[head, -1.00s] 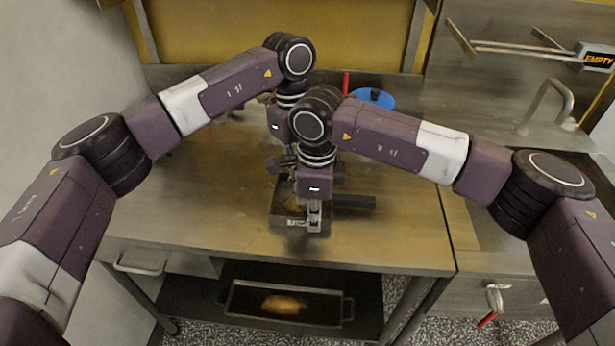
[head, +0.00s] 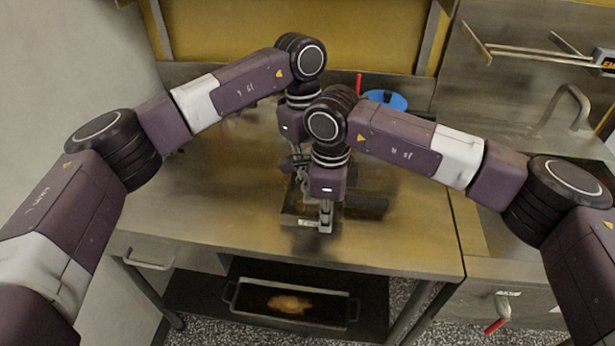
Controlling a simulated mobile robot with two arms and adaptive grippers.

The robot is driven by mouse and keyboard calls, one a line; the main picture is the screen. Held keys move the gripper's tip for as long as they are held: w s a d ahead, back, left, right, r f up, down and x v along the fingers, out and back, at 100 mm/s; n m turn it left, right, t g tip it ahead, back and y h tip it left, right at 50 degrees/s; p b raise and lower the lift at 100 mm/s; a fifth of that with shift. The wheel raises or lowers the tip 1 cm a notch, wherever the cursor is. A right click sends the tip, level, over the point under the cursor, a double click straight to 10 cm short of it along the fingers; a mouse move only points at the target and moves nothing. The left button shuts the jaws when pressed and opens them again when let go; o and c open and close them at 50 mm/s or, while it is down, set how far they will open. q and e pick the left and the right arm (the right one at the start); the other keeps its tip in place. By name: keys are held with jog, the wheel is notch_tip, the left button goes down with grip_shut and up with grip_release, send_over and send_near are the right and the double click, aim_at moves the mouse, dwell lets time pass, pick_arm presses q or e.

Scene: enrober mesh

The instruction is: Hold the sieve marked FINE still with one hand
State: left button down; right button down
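A dark, shallow square frame (head: 290,219), apparently the sieve, lies on the steel table. A small white label is on its front side; the lettering is too small to read. A dark flat shape (head: 368,207) lies to its right; I cannot tell whether it is a handle. My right gripper (head: 326,226) points down at the frame's front right edge, with its grey fingers close together. I cannot tell whether they pinch the rim. My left gripper (head: 294,163) is behind it, over the frame's back part, largely hidden by my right arm. Its fingers are unclear.
The steel table (head: 220,205) is clear to the left and front. A blue round item (head: 386,100) and a red upright item (head: 359,84) stand at the back. A tray (head: 291,303) with brown contents sits on the lower shelf. A sink with a tap (head: 572,98) is at right.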

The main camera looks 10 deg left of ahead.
pick_arm(q)
jog(key=shift+s+d, duration=0.1)
jog(key=shift+d, duration=1.1)
jog(key=shift+a+r, duration=0.15)
jog(key=shift+a, duration=2.1)
jog(key=shift+r, duration=0.1)
jog(key=shift+r, duration=2.9)
jog(key=shift+f, duration=2.95)
jog(key=shift+f, duration=0.3)
